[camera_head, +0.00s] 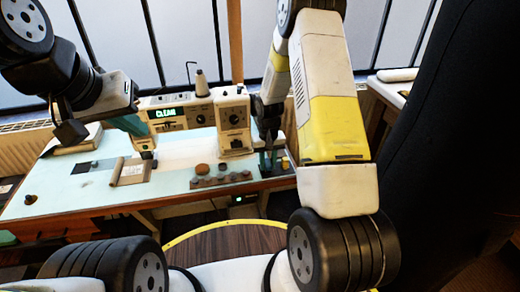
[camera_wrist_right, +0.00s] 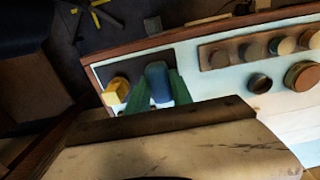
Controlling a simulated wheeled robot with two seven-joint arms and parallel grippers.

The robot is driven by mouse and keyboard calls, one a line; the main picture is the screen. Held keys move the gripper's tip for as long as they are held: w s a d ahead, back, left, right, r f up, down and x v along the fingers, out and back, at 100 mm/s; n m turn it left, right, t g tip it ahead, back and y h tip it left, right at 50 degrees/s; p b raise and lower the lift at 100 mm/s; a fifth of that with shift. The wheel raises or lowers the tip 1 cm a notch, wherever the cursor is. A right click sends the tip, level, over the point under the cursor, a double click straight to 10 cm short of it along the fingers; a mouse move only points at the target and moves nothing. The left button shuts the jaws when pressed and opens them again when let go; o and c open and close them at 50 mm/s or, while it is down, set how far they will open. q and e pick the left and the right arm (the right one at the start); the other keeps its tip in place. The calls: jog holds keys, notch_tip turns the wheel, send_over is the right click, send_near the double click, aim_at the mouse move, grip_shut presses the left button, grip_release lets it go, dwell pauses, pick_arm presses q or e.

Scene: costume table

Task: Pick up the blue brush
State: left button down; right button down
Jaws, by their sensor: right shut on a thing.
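The blue brush (camera_wrist_right: 156,78) shows in the right wrist view near the table's edge, between the two green fingers of my right gripper (camera_wrist_right: 158,94). The fingers touch it on both sides and are shut on it. In the head view my right gripper (camera_head: 268,160) is at the right end of the table, where the brush itself is hard to make out. Its lower end is hidden. My left gripper (camera_head: 146,153) hangs over the left part of the table, in front of the machine. Its finger opening cannot be made out.
A sewing machine (camera_head: 236,125) stands behind.

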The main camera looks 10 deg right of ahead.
aim_at(268, 162)
jog(key=shift+r, duration=0.4)
notch_tip(268, 162, up, 2)
jog(key=shift+r, duration=0.2)
jog(key=s+a+r, duration=0.1)
jog(key=s+a, duration=0.1)
jog(key=s, duration=1.4)
jog(key=shift+r, duration=0.15)
